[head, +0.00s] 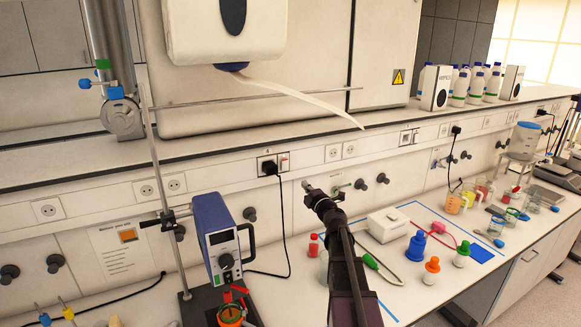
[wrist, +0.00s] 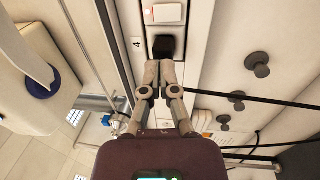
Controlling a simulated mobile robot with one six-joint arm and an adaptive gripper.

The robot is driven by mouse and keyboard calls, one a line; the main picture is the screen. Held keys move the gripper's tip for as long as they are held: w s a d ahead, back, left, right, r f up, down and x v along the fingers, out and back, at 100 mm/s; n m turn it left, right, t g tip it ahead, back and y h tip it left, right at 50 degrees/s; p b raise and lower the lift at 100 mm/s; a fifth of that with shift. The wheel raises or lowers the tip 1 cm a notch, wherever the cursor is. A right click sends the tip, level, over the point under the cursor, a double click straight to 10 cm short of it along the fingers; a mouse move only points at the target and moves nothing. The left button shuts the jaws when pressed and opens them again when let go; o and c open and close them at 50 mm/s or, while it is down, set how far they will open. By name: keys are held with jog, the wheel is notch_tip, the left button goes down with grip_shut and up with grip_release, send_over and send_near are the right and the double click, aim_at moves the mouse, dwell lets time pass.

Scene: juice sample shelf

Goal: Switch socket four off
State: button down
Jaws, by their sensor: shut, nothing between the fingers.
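Socket four (head: 262,160) is on the wall rail in the head view, with a small 4 above it. A black plug (head: 270,168) with a cable sits in it, and a rocker switch (head: 284,162) is at its right. In the wrist view the label 4 (wrist: 137,44) is beside the black plug (wrist: 164,46); the white rocker switch (wrist: 166,13) with a red mark is at the top edge. My gripper (head: 306,186) is shut and empty, right of and below the socket in the head view. In the wrist view my fingertips (wrist: 160,66) overlap the plug's lower edge; contact is unclear.
The plug's black cable (head: 282,225) hangs to the bench. A blue-grey device (head: 213,235) on a stand is left of my arm. Dark knobs (head: 360,184) project from the wall. A white box (head: 388,224) and bottles (head: 416,246) stand right.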

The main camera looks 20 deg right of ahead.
aim_at(286, 162)
jog(key=shift+w, duration=0.15)
jog(key=w, duration=0.4)
jog(key=w+r+p, duration=0.1)
jog(key=w, duration=0.4)
jog(key=w+r+p, duration=0.1)
jog(key=w, duration=0.3)
jog(key=shift+w+a, duration=0.25)
jog(key=shift+w, duration=0.05)
jog(key=shift+w+r, duration=0.15)
jog(key=shift+w, duration=0.05)
jog(key=shift+s, duration=0.1)
jog(key=shift+s, duration=0.5)
jog(key=s+r+p, duration=0.2)
jog(key=s, duration=1)
jog(key=shift+s+d, duration=0.3)
jog(key=shift+s, duration=0.1)
jog(key=shift+f, duration=0.1)
